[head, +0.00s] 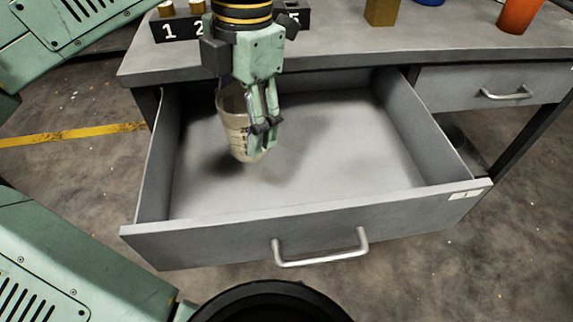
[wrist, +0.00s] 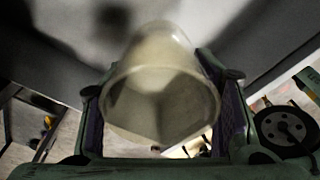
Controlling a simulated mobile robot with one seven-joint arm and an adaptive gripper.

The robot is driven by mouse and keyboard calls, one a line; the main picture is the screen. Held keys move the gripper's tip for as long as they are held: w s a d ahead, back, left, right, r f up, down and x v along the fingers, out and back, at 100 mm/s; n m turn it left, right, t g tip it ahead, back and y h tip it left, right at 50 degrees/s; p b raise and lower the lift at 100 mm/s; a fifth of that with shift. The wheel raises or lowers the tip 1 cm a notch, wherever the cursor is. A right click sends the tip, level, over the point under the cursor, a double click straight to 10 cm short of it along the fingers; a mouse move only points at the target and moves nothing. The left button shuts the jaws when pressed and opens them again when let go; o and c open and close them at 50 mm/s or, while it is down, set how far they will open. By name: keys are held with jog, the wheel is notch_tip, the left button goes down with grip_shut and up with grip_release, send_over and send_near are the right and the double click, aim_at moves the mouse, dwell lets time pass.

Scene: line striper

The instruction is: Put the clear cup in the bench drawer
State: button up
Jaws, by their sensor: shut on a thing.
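The clear cup (head: 238,124) is a translucent, slightly tinted cup with markings on its side. It hangs a little tilted inside the open bench drawer (head: 310,217), over the left part of its floor. My gripper (head: 258,138) is shut on the cup. The wrist view shows the cup (wrist: 160,95) between the two fingers of my gripper (wrist: 163,115), its round mouth toward the camera. The drawer is grey, pulled well out, and otherwise looks empty. I cannot tell whether the cup's base touches the drawer floor.
The bench top (head: 340,48) lies behind the drawer. On it stand a black numbered rack (head: 175,30), a brown block (head: 381,12) and an orange cup (head: 519,14). A second, closed drawer (head: 500,88) is at the right. The drawer's middle and right are clear.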

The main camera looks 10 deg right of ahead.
notch_tip(320, 180, down, 10)
jog(key=shift+r, duration=0.1)
dwell(0.4)
jog(key=shift+b, duration=0.35)
jog(key=shift+f, duration=0.25)
jog(key=o, duration=1.3)
jog(key=shift+r, duration=0.1)
jog(key=r, duration=0.4)
jog(key=r+p, duration=0.1)
jog(key=r, duration=0.3)
jog(key=w+d+r, duration=0.1)
jog(key=r, duration=0.3)
jog(key=shift+r, duration=0.15)
